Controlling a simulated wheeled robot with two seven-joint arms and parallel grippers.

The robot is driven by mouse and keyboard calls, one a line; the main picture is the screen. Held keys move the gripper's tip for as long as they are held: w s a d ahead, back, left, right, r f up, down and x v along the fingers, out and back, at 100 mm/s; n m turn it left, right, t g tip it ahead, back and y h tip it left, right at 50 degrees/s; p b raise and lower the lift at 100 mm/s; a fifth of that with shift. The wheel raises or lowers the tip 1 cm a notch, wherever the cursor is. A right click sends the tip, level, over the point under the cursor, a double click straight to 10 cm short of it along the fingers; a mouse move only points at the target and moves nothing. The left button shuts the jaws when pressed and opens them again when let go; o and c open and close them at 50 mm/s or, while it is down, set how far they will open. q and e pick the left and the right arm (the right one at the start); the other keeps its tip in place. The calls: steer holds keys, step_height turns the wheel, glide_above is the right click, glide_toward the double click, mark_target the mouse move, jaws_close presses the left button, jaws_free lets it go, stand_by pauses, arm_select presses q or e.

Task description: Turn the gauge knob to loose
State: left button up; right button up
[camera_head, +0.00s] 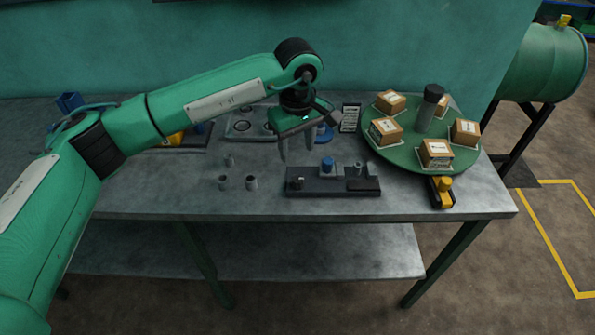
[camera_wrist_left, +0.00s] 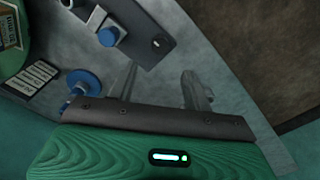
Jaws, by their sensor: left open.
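A dark gauge block (camera_head: 333,187) lies near the front of the table, with a blue knob (camera_head: 328,165) and grey posts on top. In the left wrist view the blue knob (camera_wrist_left: 107,37) shows at the upper left, beside the fingers. Its pointer setting is too small to read. A second blue round piece (camera_head: 325,133) stands behind the block, partly hidden by my gripper; it also shows in the wrist view (camera_wrist_left: 85,83). My left gripper (camera_head: 297,155) is open and empty, pointing down, behind and left of the block, apart from the knob. My right gripper is out of view.
A green turntable (camera_head: 394,150) with several boxes and a dark-topped post stands at the right. A small printed card (camera_head: 350,118) is beside it. Several grey cylinders (camera_head: 251,183) stand left of the block. A yellow-and-black piece (camera_head: 441,192) lies at the front right.

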mark_target(297, 178)
arm_select(q)
step_height(297, 178, down, 9)
steer(key=shift+r+p, duration=0.1)
steer(key=shift+p, duration=1)
steer(key=shift+f, duration=0.45)
steer(key=shift+c, duration=0.4)
